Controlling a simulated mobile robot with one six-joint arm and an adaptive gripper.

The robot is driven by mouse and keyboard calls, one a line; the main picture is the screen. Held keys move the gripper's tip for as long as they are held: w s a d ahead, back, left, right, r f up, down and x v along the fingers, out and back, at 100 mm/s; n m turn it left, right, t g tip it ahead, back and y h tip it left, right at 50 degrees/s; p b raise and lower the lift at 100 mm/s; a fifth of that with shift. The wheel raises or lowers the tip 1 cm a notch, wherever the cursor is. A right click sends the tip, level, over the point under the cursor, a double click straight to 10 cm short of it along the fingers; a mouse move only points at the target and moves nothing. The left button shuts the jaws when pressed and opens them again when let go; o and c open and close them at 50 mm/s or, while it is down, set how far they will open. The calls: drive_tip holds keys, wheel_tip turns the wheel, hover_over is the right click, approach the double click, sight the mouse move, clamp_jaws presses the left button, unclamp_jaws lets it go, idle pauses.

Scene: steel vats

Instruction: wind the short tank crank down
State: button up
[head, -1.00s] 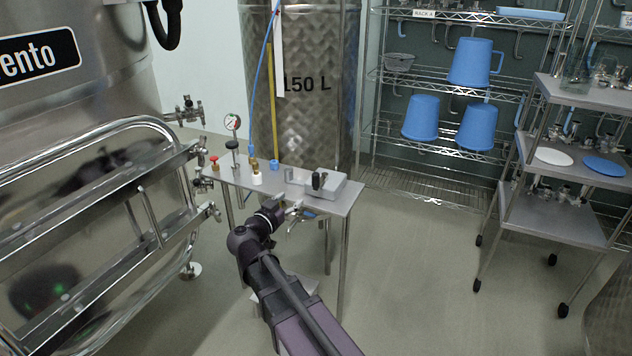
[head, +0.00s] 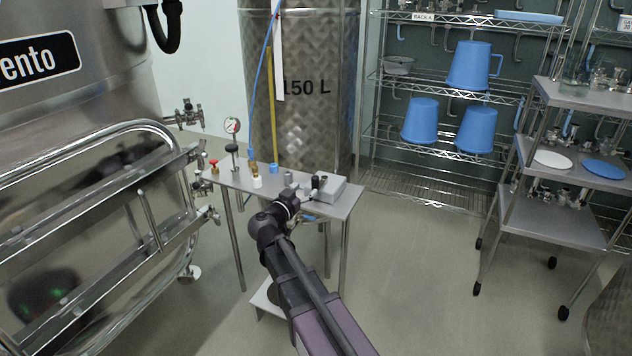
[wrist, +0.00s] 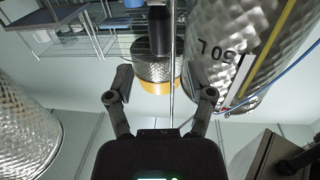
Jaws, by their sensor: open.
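A black upright handle (head: 316,183), which looks like the crank's grip, stands by a grey box (head: 332,188) at the right end of the steel table. In the wrist view the black handle (wrist: 160,32) is large at the top centre, beyond my fingertips, beside a thin metal rod (wrist: 172,75). My gripper (head: 305,198) is at the table's front right edge, close to the handle. In the wrist view my gripper (wrist: 160,88) has its fingers spread wide with nothing between the pads. Whether either finger touches the crank I cannot tell; its arm is mostly hidden.
The steel table (head: 345,203) also carries a pressure gauge (head: 232,126) and several small fittings. A 150 L tank (head: 335,90) stands behind it, a large vat (head: 90,95) at left. A wire rack (head: 400,185) and trolley (head: 545,215) stand right. Floor between is clear.

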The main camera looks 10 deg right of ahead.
sight(313, 182)
drive_tip(key=x, duration=0.6)
drive_tip(key=shift+w+d, duration=0.15)
clamp_jaws()
